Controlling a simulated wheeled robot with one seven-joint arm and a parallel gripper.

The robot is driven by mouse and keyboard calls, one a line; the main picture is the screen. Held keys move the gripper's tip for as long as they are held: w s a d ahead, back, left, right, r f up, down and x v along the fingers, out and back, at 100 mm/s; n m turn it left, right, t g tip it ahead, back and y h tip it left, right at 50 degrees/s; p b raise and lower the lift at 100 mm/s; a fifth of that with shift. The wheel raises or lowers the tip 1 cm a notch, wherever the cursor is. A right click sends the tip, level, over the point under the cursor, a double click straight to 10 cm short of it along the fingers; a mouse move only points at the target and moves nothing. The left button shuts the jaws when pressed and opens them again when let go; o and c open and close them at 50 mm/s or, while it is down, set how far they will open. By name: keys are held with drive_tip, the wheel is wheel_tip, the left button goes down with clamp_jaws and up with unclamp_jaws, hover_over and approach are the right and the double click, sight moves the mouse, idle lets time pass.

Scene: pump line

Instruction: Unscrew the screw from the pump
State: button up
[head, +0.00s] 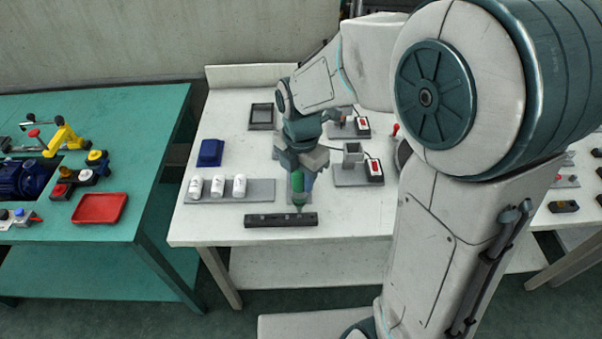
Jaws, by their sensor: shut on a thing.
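My gripper (301,166) is over the front middle of the white table, pointing down. It is shut on a green-handled tool (298,186), which looks like a screwdriver. The tool is upright, and its lower end is at a long dark bar (264,221) near the table's front edge. I cannot tell whether its tip sits in the bar. A blue machine (18,180), which looks like the pump, is on the green table at the left. The screw is too small to make out.
White cylinders stand on a grey strip (262,190) left of my gripper. A blue block (210,153) and a dark square tray (261,116) are behind. A grey fixture (353,158) is at the right. A red tray (99,208) lies on the green table (140,120); a gap separates the tables.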

drive_tip(key=shift+s, duration=0.65)
drive_tip(key=shift+r, duration=0.1)
idle(0.4)
drive_tip(key=shift+r+p, duration=1.1)
drive_tip(key=shift+r, duration=0.45)
drive_tip(key=shift+r+p, duration=1.6)
drive_tip(key=shift+r, duration=0.3)
